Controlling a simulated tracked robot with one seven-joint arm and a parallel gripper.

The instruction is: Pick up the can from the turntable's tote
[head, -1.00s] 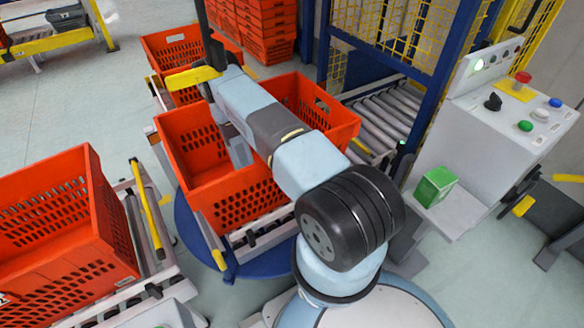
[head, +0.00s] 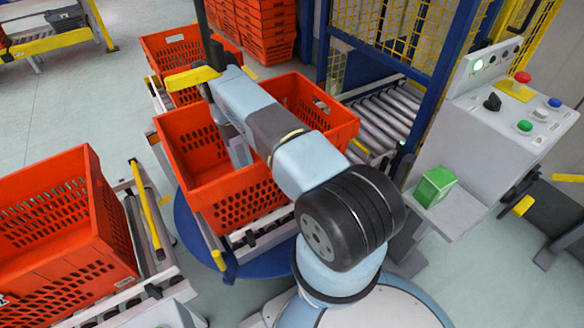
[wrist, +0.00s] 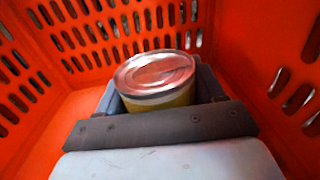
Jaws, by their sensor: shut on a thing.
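The can (wrist: 156,80) shows in the wrist view with a silver lid and a yellowish side. It stands upright between the jaws of my gripper (wrist: 160,95), which is shut on it. Orange walls of the turntable's tote surround them. In the head view, the tote (head: 240,200) sits on the blue turntable (head: 187,225). My arm reaches down into this tote, and the can and fingertips are hidden there by the arm and tote walls. I cannot tell whether the can touches the tote floor.
Another orange tote (head: 60,235) stands on a roller conveyor at left, and one (head: 180,50) is behind. A blue post (head: 445,80) and yellow mesh fence rise at back right. A control panel (head: 510,115) with a green box (head: 435,186) stands at right.

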